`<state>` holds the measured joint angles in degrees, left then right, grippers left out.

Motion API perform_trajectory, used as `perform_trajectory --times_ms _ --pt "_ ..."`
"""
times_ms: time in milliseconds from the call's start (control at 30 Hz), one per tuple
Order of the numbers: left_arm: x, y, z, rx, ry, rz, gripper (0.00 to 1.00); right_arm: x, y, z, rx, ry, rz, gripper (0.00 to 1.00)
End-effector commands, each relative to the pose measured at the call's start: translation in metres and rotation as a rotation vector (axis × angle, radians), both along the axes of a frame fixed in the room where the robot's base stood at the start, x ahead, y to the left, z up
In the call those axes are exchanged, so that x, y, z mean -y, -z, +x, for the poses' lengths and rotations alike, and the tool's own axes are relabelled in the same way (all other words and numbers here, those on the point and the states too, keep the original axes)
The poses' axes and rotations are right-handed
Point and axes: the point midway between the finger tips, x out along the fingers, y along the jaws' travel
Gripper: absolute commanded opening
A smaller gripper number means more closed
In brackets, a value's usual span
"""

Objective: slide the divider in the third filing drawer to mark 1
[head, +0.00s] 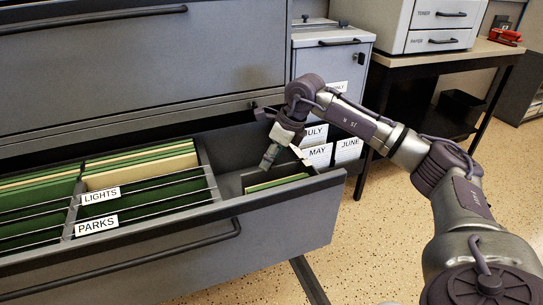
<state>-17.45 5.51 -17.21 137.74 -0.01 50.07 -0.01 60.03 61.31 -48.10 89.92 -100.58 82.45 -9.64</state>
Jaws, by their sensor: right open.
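The open filing drawer (150,245) extends across the lower left. Hanging files (140,172) with green folders and cream papers fill its left part. A grey upright plate (210,172) stands at the right end of these files and may be the divider; I cannot tell for certain. No mark 1 is legible. My right gripper (283,157) is open and points down over the drawer's right end, right of that plate. It appears empty, and whether it touches anything is unclear. My left gripper is not in view.
Labels LIGHTS (100,195) and PARKS (96,225) sit on the file rails. A closed drawer (140,55) is above. A narrow cabinet (325,65) and a printer table (440,58) stand to the right. The speckled floor (375,245) in front is clear.

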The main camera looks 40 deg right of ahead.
Motion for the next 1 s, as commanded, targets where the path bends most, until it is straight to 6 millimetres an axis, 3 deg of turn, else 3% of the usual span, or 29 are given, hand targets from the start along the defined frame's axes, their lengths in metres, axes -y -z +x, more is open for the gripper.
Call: perform_trajectory --times_ms 167,600,800,1000 --pt "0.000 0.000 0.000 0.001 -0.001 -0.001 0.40 0.003 -0.014 -0.004 0.003 0.000 0.001 0.54" --pt "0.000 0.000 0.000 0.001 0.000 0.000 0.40 0.020 -0.094 -0.032 0.004 0.001 0.000 0.54" --pt "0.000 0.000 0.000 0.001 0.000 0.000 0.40 0.024 -0.109 -0.038 0.000 0.000 0.000 0.54" --pt "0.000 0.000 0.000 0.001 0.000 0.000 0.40 0.024 -0.111 -0.039 0.000 0.000 0.000 0.54"
